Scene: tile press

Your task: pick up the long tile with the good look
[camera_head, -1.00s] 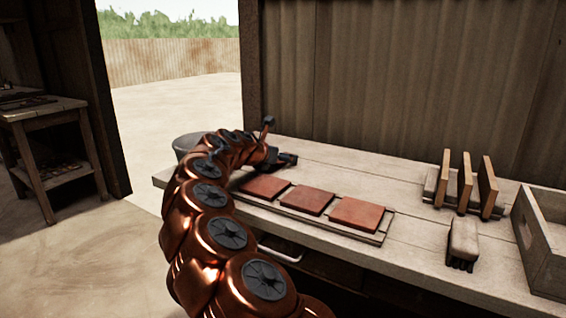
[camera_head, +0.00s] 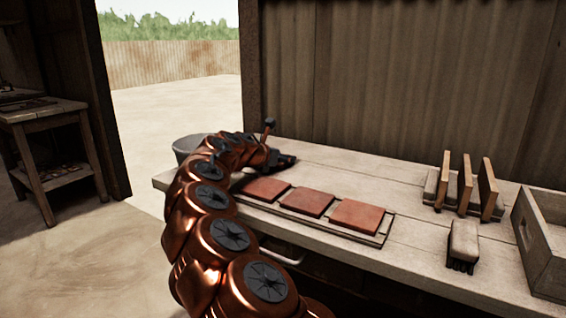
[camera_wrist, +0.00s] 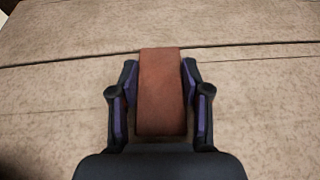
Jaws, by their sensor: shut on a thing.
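In the wrist view a long reddish-brown tile (camera_wrist: 160,95) stands out lengthwise between the two fingers of my gripper (camera_wrist: 160,90). The fingers are shut on its long sides. The near end of the tile is close to the palm. In the head view my gripper (camera_head: 284,161) is at the far left part of the bench, behind the row of tiles, and my arm hides most of what it holds. Three square red tiles, the left one (camera_head: 265,189), the middle one (camera_head: 307,202) and the right one (camera_head: 357,216), lie in a row on a flat board (camera_head: 377,239).
The wooden bench (camera_head: 420,227) has free room behind the tiles. A grey bucket (camera_head: 187,146) is behind my arm.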

